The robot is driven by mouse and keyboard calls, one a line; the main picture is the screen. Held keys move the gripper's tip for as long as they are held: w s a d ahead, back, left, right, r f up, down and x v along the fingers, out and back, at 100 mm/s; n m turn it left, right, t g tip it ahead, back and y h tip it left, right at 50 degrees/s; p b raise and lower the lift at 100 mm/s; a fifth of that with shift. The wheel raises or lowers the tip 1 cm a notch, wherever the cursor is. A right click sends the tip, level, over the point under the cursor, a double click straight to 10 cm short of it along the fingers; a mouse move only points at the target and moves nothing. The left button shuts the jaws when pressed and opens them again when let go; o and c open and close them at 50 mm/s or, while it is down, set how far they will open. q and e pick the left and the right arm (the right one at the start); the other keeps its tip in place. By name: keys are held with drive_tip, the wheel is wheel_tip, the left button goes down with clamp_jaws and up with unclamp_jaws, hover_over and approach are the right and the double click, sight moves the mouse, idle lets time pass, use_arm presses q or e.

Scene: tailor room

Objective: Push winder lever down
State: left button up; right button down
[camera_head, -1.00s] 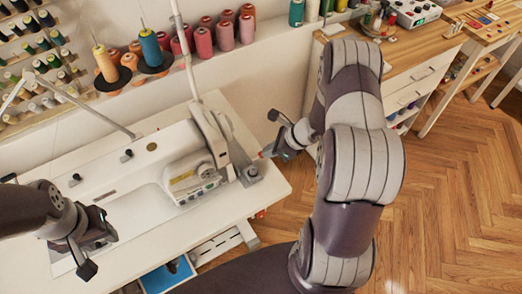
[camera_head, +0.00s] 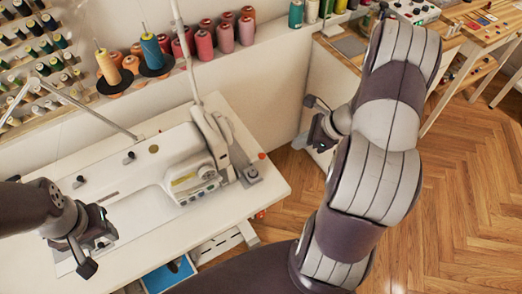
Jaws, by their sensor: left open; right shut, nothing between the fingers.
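The white sewing machine (camera_head: 140,165) stands on a white table. The bobbin winder (camera_head: 249,176), a small grey unit, sits at the table's right end beside the machine head. A red-tipped part (camera_head: 262,156), which looks like its lever, shows at its upper right; its exact tilt is too small to tell. My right gripper (camera_head: 304,142) is shut and empty, to the right of the winder and apart from it, past the table's edge. My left gripper (camera_head: 104,232) is open and empty over the machine's front left part.
Thread spools (camera_head: 226,37) line the shelf behind the table. A thread stand pole (camera_head: 185,55) rises behind the machine. A wooden cabinet (camera_head: 345,45) stands at the back right. The wooden floor (camera_head: 460,190) at right is clear.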

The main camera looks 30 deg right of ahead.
drive_tip(key=v, duration=0.2)
drive_tip(key=shift+s+d+r, duration=0.15)
drive_tip(key=shift+s+r, duration=0.05)
idle(0.4)
drive_tip(key=s+a+r+n+g+h, duration=0.1)
drive_tip(key=s+a+n+g+h, duration=0.35)
drive_tip(key=n, duration=1.05)
drive_tip(key=s+a+r+n, duration=0.1)
drive_tip(key=a+r+n, duration=0.4)
drive_tip(key=a+n, duration=0.6)
drive_tip(key=shift+a+r+n+t+h, duration=0.35)
drive_tip(key=shift+a+n+t+h, duration=0.05)
drive_tip(key=shift+a+t+h, duration=0.1)
